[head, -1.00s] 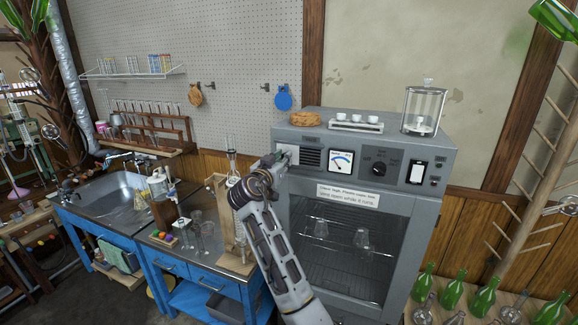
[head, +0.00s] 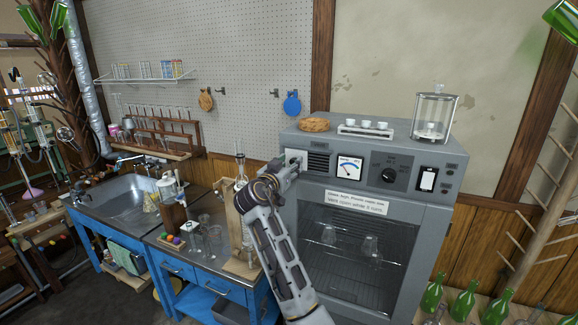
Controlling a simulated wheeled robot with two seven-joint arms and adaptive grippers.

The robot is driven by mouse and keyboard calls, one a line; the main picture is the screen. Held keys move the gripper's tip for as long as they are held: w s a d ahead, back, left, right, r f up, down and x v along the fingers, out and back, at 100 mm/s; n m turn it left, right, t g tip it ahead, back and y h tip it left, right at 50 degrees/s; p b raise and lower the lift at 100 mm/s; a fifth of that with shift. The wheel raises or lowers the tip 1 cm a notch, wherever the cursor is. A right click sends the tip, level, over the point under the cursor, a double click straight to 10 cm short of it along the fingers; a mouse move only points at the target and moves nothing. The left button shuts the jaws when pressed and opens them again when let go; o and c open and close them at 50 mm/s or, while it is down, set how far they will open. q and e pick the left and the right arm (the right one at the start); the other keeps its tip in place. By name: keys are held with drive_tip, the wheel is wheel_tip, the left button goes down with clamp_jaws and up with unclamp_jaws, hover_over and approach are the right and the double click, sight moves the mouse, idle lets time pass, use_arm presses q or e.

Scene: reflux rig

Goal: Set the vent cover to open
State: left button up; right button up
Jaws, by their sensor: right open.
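The grey oven cabinet (head: 292,215) has a control panel across its top front. At the panel's left end are dark horizontal vent slots (head: 318,162), which show uncovered. A pale plate (head: 296,155), apparently the vent cover, sits just left of the slots. My right gripper (head: 289,169) is open at the plate, its fingers at the plate's lower part and hiding some of it. I cannot tell whether the fingers touch it. My left gripper is not in view.
The panel also holds a dial gauge (head: 349,167), a black knob (head: 389,175) and a white switch (head: 427,179). A cork ring (head: 315,125) and a glass jar (head: 434,115) stand on the oven. A blue bench (head: 215,276) with glassware stands close left of my arm.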

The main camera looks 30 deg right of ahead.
drive_tip(key=v, duration=0.7)
drive_tip(key=shift+a, duration=0.2)
idle(0.4)
